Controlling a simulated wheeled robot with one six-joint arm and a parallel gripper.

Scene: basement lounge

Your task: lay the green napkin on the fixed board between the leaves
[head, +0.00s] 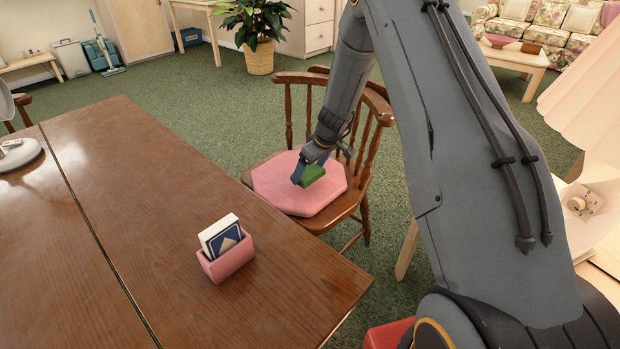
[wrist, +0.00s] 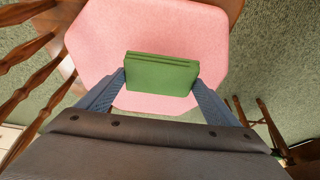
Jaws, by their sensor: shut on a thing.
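The green napkin (wrist: 161,76) is a folded rectangle between the two fingers of my gripper in the wrist view. My gripper (head: 306,172) is shut on the napkin (head: 312,175) above the pink cushion (head: 325,207) of a wooden chair (head: 382,106). I cannot tell whether the napkin touches the cushion. The wooden table (head: 120,190) stands left of the chair. A seam (head: 88,222) runs along its top between a left part (head: 35,235) and a right part (head: 190,180). I cannot tell which part is the fixed board.
A pink holder (head: 230,262) with cards in it (head: 221,236) stands on the table's right part near the front. A white object (head: 15,152) on a round base stands at the table's left edge. A lamp with a pink shade (head: 590,95) is at the right. Much of the tabletop is bare.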

